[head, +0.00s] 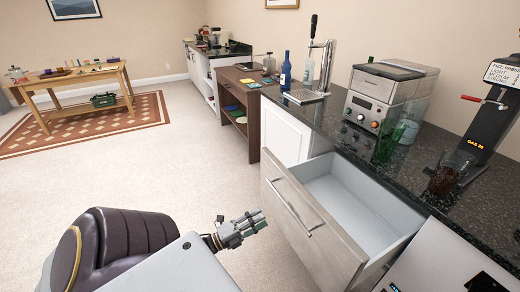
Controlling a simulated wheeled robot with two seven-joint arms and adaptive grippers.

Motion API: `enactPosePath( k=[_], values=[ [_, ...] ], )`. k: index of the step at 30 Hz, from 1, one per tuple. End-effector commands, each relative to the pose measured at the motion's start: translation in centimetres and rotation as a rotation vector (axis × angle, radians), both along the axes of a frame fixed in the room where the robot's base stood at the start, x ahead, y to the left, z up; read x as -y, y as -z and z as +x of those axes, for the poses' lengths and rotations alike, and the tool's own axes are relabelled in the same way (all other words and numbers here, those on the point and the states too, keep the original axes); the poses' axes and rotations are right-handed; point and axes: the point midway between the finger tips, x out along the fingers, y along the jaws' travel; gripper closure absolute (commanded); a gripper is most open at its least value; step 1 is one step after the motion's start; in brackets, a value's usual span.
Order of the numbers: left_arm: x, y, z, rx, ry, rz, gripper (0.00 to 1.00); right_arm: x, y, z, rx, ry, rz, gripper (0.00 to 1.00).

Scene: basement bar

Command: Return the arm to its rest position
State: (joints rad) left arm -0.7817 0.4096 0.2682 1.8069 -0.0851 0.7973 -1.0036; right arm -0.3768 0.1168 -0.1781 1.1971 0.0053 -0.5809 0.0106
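My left gripper (256,219) is in the lower middle of the head view, at the end of my pale arm. It is over the carpet, left of an open drawer (275,204), and appears apart from the drawer front. Its fingers look close together, but at this size I cannot tell whether they are open or shut. I see nothing clearly held in it. My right gripper is not in view.
The drawer is pulled out from the dark counter (345,135) and looks empty. A dark padded seat (135,232) stands at lower left. Carpet (195,155) beyond is clear.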

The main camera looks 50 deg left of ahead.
Motion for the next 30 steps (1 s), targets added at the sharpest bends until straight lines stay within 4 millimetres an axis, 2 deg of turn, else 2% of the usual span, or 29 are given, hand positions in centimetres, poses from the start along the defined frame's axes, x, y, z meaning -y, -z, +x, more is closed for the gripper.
enactPosePath(
  k=[15,20,23,26,30],
  values=[
    [0.0,0.1,0.0,-0.003,-0.002,-0.002,0.67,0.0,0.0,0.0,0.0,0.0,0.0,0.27],
    [-0.2,1.2,0.3,-0.037,-0.017,-0.028,0.67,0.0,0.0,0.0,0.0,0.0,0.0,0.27],
    [-0.4,3.1,0.6,-0.094,-0.043,-0.074,0.67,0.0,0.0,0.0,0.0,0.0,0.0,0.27],
    [-0.6,5.8,1.0,-0.177,-0.079,-0.14,0.67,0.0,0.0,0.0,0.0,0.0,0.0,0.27],
    [-0.7,10.8,1.3,-0.324,-0.146,-0.261,0.67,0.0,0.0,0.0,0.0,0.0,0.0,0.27]
  ],
)
